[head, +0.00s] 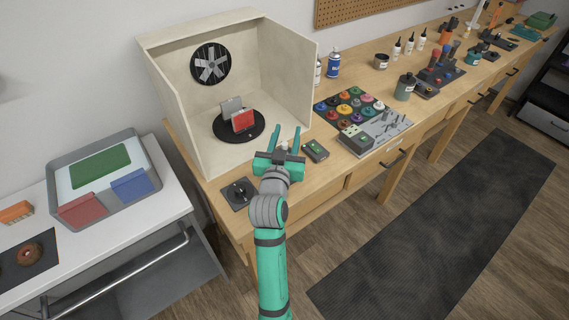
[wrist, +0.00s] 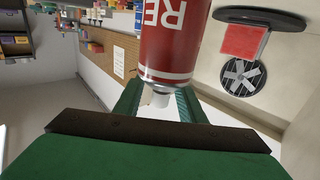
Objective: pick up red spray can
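The red spray can (wrist: 172,40) is large in the wrist view, with white letters upside down and a pale nozzle (wrist: 160,98) pointing toward my gripper. My gripper (wrist: 158,100) has its two green fingers spread, one on each side of the nozzle, with gaps beside it. In the head view my gripper (head: 285,133) is open over the workbench, in front of the spray booth. I cannot make out the can's red body there; my gripper and arm probably cover it.
The booth (head: 290,70) holds a black turntable (head: 225,133) with a red card (head: 243,121). A dark knob box (head: 239,193) and a small green-topped device (head: 316,150) flank my gripper. A blue spray can (head: 333,63) and a paint-pot tray (head: 350,105) stand to the right.

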